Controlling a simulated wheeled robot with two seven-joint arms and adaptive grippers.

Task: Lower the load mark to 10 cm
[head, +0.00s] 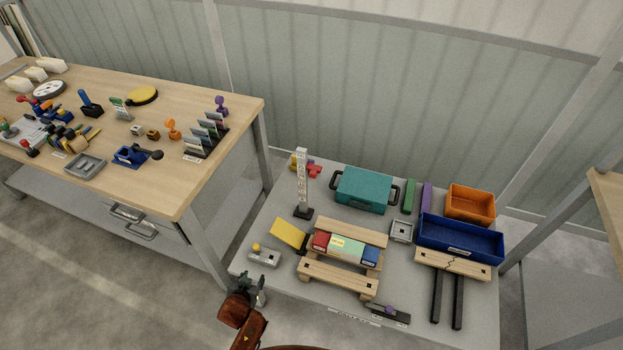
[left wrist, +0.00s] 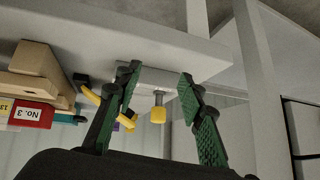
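A tall white post with markings (head: 302,180) stands upright on a dark base at the back left of the low grey table (head: 400,325). Its markings are too small to read, and I cannot make out a load mark. A small grey box with a yellow knob (head: 257,247) sits at the table's left front edge. In the left wrist view the yellow knob (left wrist: 158,115) shows between my fingers on a short stem. My left gripper (head: 262,284) is open and empty, just in front of this box; its green-padded fingers (left wrist: 158,77) are apart. My right gripper is not in view.
Wooden beams (head: 335,280) carry red, green and blue blocks right of the knob box. A yellow tilted plate (head: 290,234) stands close behind it. A teal case (head: 363,190), blue bin (head: 460,238) and orange bin (head: 470,203) are farther right. A cluttered workbench (head: 225,120) stands left.

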